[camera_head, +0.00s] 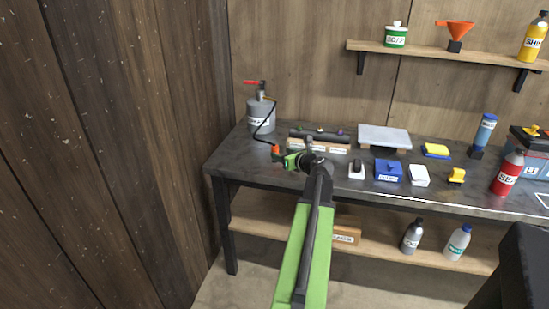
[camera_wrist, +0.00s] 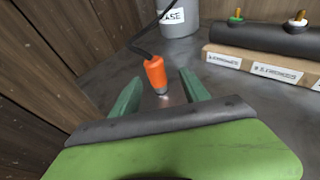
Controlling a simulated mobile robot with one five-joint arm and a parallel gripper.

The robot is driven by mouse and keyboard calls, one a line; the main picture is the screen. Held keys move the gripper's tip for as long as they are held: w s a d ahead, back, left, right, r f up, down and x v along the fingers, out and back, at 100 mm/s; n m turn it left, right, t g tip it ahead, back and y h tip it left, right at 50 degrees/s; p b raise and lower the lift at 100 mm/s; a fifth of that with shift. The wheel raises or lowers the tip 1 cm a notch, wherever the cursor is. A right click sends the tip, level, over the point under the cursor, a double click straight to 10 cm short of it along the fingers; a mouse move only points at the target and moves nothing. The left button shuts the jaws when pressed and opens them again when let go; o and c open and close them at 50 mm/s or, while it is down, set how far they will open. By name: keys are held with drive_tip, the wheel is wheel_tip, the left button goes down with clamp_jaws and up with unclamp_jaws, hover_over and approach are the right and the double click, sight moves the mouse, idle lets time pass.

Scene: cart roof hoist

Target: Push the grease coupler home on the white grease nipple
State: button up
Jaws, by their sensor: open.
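The orange grease coupler (camera_wrist: 155,73) is on the end of a black hose, its grey nose pointing down toward the bench. In the head view the coupler (camera_head: 276,151) is at the left of the bench. My gripper (camera_wrist: 160,86) is open, with one green finger on each side of the coupler in the picture; I cannot tell whether either touches it. It also shows in the head view (camera_head: 288,160). A white nipple (camera_wrist: 298,20) and a green one (camera_wrist: 236,17) stand on a dark bar (camera_wrist: 265,36) to the right.
The hose runs to a grey grease canister (camera_head: 260,117) behind. A labelled wooden block (camera_wrist: 262,68) supports the bar. A wooden wall (camera_head: 100,150) is close on the left.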

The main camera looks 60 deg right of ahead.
sight(275, 151)
drive_tip(key=x, duration=0.2)
drive_tip(key=b+x, duration=0.1)
drive_tip(key=x, duration=0.2)
drive_tip(key=shift+w+a+f+b, duration=0.15)
drive_tip(key=shift+w+b, duration=0.2)
drive_tip(key=shift+s, duration=0.1)
drive_tip(key=shift+c, duration=0.2)
clamp_jaws()
